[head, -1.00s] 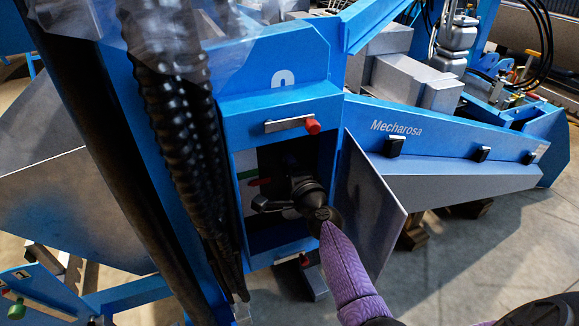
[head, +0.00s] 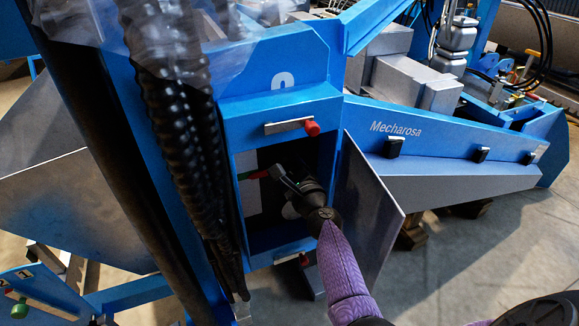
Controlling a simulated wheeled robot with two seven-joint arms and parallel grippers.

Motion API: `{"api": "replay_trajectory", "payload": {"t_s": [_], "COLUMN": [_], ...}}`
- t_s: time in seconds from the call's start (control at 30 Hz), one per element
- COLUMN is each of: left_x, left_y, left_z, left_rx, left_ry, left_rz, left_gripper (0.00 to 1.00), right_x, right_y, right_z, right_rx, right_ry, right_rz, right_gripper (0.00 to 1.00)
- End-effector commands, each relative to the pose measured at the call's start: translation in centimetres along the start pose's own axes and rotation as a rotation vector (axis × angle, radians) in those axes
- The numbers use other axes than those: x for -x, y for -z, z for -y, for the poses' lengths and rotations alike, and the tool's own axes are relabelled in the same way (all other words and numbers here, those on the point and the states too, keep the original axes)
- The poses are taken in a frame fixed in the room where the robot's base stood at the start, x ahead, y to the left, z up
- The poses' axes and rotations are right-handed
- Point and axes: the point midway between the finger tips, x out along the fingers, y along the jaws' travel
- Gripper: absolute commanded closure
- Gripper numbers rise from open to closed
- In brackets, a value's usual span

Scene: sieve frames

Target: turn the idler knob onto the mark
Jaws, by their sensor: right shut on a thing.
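The idler knob is inside an open blue box, and my right gripper (head: 292,190) mostly hides it. A small pale grey rounded patch (head: 289,210) shows beside the gripper; I cannot tell whether it is part of the knob. My right gripper is black, with a purple-sleeved arm coming from the lower right. It is shut on the knob inside the box. A small red and green strip (head: 256,174) shows at the left inside the box, close to the upper-left tip of the gripper. The knob's exact pointing is hidden. My left gripper is not in view.
An open metal door (head: 372,210) stands right of the box, close to my right arm. A red-ended latch (head: 312,128) sits above the opening. Black ribbed hoses (head: 185,125) hang along its left side. Blue machinery and floor lie to the right.

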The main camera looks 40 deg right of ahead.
Motion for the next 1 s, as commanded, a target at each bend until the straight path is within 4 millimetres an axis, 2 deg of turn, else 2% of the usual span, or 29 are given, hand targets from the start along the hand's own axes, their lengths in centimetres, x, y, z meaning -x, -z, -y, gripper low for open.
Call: {"api": "replay_trajectory", "payload": {"t_s": [0.3, 0.8, 0.83, 1.0], "left_x": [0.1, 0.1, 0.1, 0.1], "left_y": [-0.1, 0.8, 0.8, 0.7], "left_z": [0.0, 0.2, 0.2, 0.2], "left_rx": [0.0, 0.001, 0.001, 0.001], "left_ry": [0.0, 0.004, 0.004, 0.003], "left_rz": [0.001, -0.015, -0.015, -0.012], "left_gripper": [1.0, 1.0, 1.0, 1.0], "right_x": [0.0, 0.0, 0.0, 0.0], "right_y": [0.0, 0.0, 0.0, 0.0], "right_z": [0.0, 0.0, 0.0, 0.0], "right_rx": [-0.096, -0.111, -0.111, -0.111], "right_ry": [-0.001, 0.0, -0.001, 0.0], "right_rz": [0.0, 0.0, 0.0, 0.0], "right_gripper": [0.95, 0.95, 0.34, 0.01]}}
